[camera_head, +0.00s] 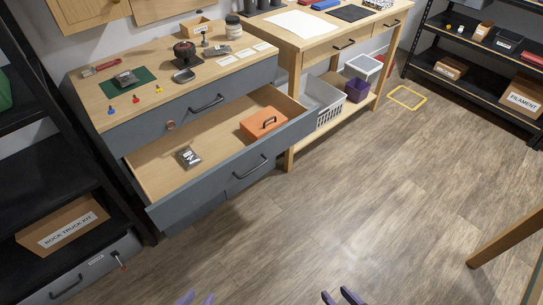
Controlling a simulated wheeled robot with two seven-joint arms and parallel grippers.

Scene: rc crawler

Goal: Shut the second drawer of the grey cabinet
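The grey cabinet (112,140) stands at the upper left with a wooden top. Its second drawer (233,171), below the shut top drawer (190,107), is pulled well out. The drawer front is grey with a dark bar handle (250,167). Inside lie an orange case (263,122) and a small grey item (188,157). My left gripper (196,298) and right gripper (341,297) show only as fingertips at the bottom edge. Both have a gap between the fingers, look empty, and are well away from the drawer.
A wooden workbench (320,38) stands to the right of the cabinet, with a white basket (325,107) on its lower shelf near the drawer's right end. A black shelf (75,190) stands close on the left. The wood floor (330,200) before the drawer is clear.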

